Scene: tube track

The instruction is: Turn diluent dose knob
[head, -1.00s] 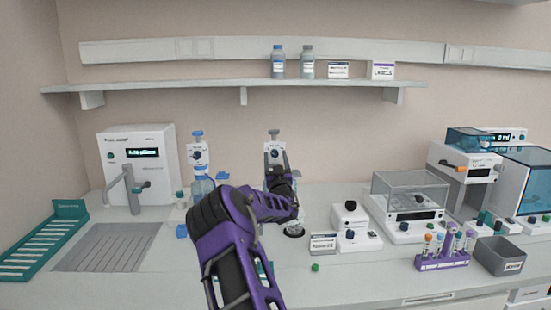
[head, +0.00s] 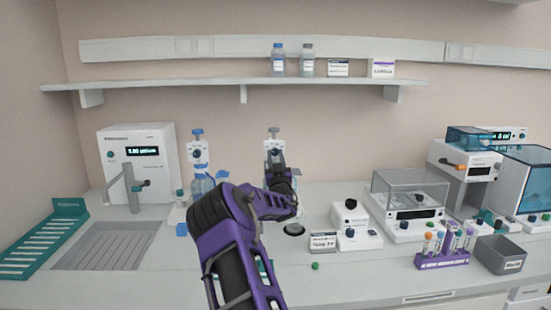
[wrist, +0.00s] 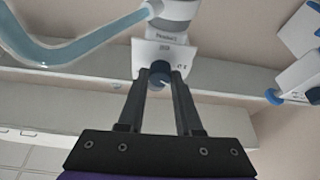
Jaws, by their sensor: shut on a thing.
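My gripper (wrist: 159,82) is shut on the dark blue dose knob (wrist: 159,73) on that plate, one finger on each side. The knob has a light pointer mark on it. In the head view my gripper (head: 276,158) hides the knob and the dispenser's lower part.
A second dispenser (head: 198,152) with a dark knob stands to the left and shows at the right in the wrist view (wrist: 303,80). A pale blue tube (wrist: 75,50) runs close by in the wrist view. A shelf (head: 180,87) is above; small instruments stand right.

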